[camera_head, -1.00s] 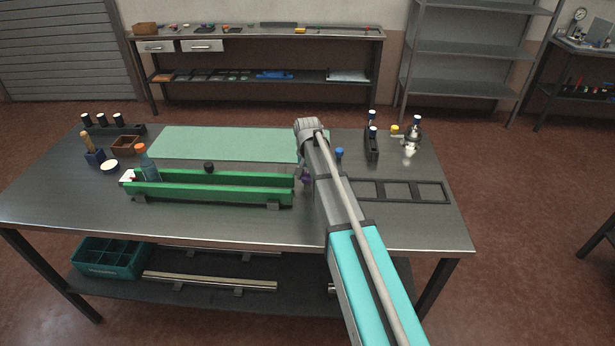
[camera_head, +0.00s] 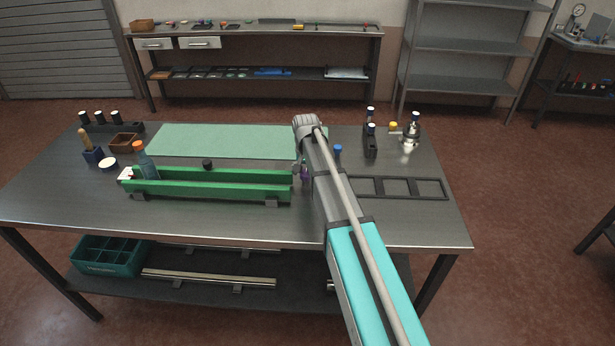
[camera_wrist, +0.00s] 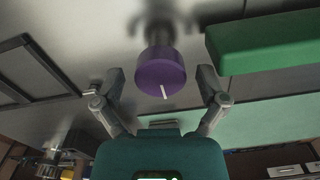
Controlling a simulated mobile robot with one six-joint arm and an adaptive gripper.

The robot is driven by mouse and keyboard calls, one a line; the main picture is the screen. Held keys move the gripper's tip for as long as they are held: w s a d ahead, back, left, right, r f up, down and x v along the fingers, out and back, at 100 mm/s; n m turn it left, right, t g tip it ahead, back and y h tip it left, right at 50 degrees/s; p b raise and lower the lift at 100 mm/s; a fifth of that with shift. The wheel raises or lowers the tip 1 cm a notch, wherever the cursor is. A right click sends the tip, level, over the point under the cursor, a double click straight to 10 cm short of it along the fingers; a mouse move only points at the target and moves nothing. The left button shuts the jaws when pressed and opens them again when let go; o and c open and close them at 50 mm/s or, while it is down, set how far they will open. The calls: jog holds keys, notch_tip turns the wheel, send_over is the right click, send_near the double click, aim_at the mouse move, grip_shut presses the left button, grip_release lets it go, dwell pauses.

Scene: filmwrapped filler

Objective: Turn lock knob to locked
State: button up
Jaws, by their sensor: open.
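The lock knob is a purple round knob (camera_wrist: 162,74) with a short white line on its face, in the middle of the wrist view. It also shows in the head view as a small purple patch (camera_head: 305,174), mostly hidden by my arm, at the right end of the green trough (camera_head: 220,190). My gripper (camera_wrist: 161,82) is open, with one finger on each side of the knob. Gaps show between the fingers and the knob. The white line points down and slightly right in the wrist view. Any lock labels are not visible.
The green trough holds a bottle with an orange cap (camera_head: 146,160) at its left end. A green mat (camera_head: 225,140) lies behind it. A black frame (camera_head: 400,188) with three openings and a dark rack (camera_head: 371,148) stand to the right. The front table edge is clear.

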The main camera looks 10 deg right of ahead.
aim_at(306, 172)
jog(key=shift+n, duration=0.4)
jog(key=n, duration=1.2)
jog(key=shift+n, duration=0.3)
jog(key=n, duration=0.4)
jog(key=shift+d, duration=0.1)
jog(key=shift+r+n, duration=0.2)
jog(key=shift+n, duration=0.2)
notch_tip(306, 172, up, 14)
jog(key=p, duration=1.4)
jog(key=s+f+m+b, duration=0.5)
jog(key=s+m, duration=0.1)
jog(key=s, duration=0.7)
jog(key=s+f+m+b, duration=0.5)
jog(key=s+m, duration=0.2)
jog(key=s, duration=0.6)
jog(key=shift+s+f, duration=0.15)
jog(key=shift+f, duration=0.1)
